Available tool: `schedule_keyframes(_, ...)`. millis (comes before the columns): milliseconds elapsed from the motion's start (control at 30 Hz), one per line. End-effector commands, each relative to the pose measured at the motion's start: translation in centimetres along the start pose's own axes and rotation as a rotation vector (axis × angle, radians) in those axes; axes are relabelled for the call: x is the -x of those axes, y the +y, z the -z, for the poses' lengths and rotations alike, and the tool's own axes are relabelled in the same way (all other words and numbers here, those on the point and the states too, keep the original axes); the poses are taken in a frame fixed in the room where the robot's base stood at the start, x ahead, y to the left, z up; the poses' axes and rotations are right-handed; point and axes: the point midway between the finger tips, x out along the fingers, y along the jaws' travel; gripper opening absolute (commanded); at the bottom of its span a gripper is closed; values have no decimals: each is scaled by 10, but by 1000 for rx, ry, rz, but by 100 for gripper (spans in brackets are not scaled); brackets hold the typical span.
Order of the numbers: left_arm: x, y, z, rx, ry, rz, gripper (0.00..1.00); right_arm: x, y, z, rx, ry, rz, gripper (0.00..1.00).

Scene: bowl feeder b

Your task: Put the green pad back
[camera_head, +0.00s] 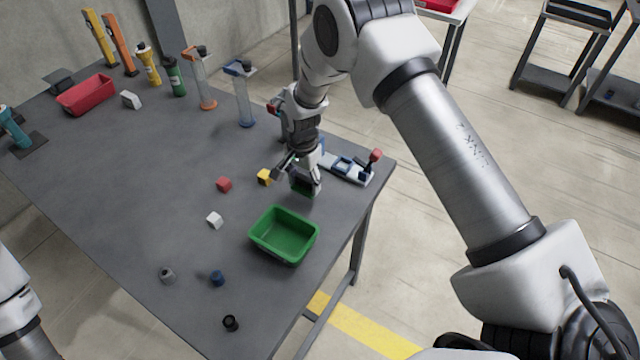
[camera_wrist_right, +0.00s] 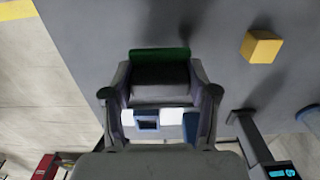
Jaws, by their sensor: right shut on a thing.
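My right gripper (camera_head: 304,178) is shut on the green pad and holds it near the table's right edge, behind the green tray (camera_head: 284,236). In the wrist view, the right gripper (camera_wrist_right: 160,82) has a finger on each side of the pad (camera_wrist_right: 160,54), which shows as a dark block with a green edge. In the head view the pad (camera_head: 303,188) is small and dark, partly hidden by the fingers; whether it touches the table is unclear. A pale fixture (camera_head: 345,168) with blue parts and a red knob stands just right of the gripper. My left gripper is out of view.
A yellow cube (camera_head: 264,177) sits close left of the gripper, with a red cube (camera_head: 224,184) and a white block (camera_head: 215,221) farther left. A red tray (camera_head: 86,95) and several bottles and dispensers line the back. The middle of the table (camera_head: 150,170) is clear.

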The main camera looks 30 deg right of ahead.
Motion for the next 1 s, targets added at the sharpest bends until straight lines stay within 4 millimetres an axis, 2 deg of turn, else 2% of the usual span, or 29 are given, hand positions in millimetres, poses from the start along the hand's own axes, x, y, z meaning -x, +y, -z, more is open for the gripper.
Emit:
schedule_keyframes(33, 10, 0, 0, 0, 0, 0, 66, 4, 13, 7, -4, -4, -1, 26)
schedule_keyframes(100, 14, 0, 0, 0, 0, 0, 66, 1, 24, 16, -2, -2, -1, 26)
schedule_keyframes(200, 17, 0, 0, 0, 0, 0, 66, -5, 32, 21, 1, -1, 0, 26)
schedule_keyframes(400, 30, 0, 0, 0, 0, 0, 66, -35, 33, 21, 3, 0, -1, 26)
schedule_keyframes(767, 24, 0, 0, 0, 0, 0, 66, -44, 32, 21, 3, 1, 1, 26)
schedule_keyframes(800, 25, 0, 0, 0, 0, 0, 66, -42, 32, 21, 3, 1, 1, 73)
schedule_keyframes(833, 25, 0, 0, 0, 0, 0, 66, -42, 32, 21, 3, 1, 1, 83)
schedule_keyframes(1000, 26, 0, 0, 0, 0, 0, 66, -42, 32, 21, 3, 1, 1, 84)
